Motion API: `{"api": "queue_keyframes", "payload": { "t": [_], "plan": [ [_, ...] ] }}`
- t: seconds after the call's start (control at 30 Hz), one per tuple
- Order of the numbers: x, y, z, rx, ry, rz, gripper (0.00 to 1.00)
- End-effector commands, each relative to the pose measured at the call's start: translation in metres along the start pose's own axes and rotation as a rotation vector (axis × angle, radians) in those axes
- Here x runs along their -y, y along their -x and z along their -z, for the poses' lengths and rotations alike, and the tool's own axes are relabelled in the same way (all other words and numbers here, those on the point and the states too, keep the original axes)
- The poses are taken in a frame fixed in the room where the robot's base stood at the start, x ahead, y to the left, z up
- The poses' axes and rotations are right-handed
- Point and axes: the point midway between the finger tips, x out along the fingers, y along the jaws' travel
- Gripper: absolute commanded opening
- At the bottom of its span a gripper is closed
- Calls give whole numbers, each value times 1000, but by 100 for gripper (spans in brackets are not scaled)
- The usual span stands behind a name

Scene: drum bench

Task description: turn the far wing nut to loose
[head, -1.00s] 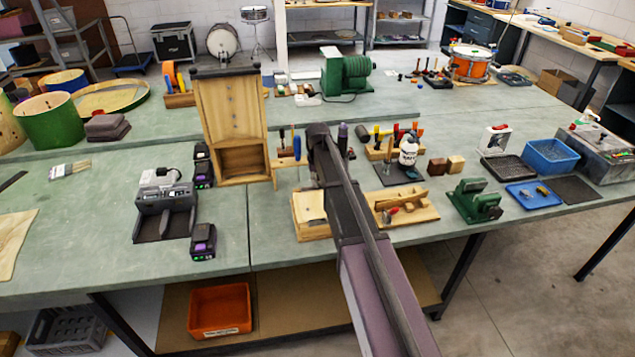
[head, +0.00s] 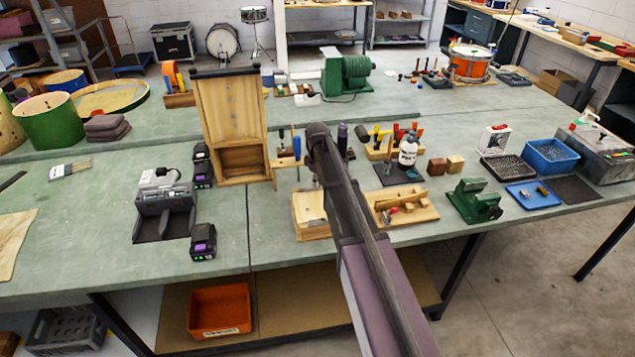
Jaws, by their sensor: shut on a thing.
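I cannot make out the far wing nut in the head view. My arm crosses the middle of the picture, and its dark upper end stands in front of the area right of the tall wooden stand (head: 232,115). My gripper does not show; it is hidden behind the arm or too small to tell. A small wooden holder (head: 289,163) with upright tools and a blue part (head: 297,147) stands between that stand and my arm. Whether the wing nut is on one of these pieces cannot be told.
A green vise (head: 474,201), a wooden tray (head: 423,216) and a white bottle (head: 408,152) lie right of my arm. A black device (head: 165,208) stands left of the wooden stand. Blue bins (head: 551,155) are at the right. The bench between the wooden stand and the brush is partly clear.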

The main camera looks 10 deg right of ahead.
Motion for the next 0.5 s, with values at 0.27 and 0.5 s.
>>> {"api": "queue_keyframes", "payload": {
  "t": [0.27, 0.5],
  "plan": [
    [2, 0, 0, -1, 262, 5, 0],
    [2, 0, 0, -1, 488, 5, 0]
  ]
}}
